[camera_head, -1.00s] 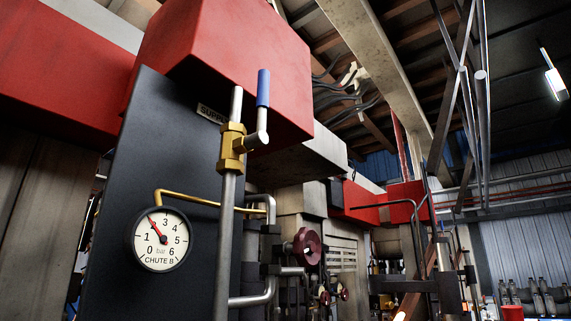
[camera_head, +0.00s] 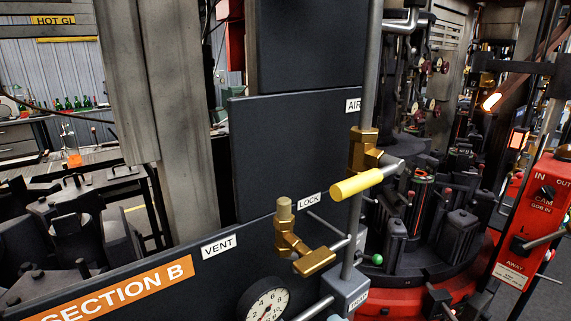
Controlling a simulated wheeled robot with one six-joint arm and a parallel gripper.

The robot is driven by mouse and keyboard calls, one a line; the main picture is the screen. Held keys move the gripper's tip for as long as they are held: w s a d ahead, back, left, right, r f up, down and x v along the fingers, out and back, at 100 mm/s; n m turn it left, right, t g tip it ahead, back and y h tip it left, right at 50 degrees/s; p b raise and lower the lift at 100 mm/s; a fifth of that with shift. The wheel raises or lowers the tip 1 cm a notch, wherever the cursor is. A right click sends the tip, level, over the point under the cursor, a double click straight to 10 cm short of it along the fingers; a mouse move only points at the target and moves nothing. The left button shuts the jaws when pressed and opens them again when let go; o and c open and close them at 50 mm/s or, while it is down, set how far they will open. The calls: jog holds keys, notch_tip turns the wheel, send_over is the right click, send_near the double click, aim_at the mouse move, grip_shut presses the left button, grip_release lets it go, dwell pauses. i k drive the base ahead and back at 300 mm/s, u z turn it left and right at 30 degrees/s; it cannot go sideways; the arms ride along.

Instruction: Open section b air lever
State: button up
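The section B air lever has a yellow handle (camera_head: 357,184) on a brass valve body (camera_head: 363,150), mounted on a vertical grey pipe (camera_head: 366,60). The handle lies near horizontal, sticking out across the pipe rather than along it. A white AIR label (camera_head: 353,105) is on the dark panel beside the valve, partly covered by the pipe. An orange SECTION B sign (camera_head: 110,288) is on the lower panel. My gripper is not in view.
Left of the lever and lower stand a brass fitting (camera_head: 314,262) with a knob, LOCK (camera_head: 309,200) and VENT (camera_head: 218,246) labels, and a gauge (camera_head: 265,305) cut by the bottom edge. A red control box (camera_head: 536,215) and dark moulds (camera_head: 460,235) are to the right.

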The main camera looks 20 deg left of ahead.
aim_at(389, 165)
jog(key=u, duration=0.35)
jog(key=k, duration=1.3)
jog(key=i, duration=0.65)
jog(key=z, duration=0.05)
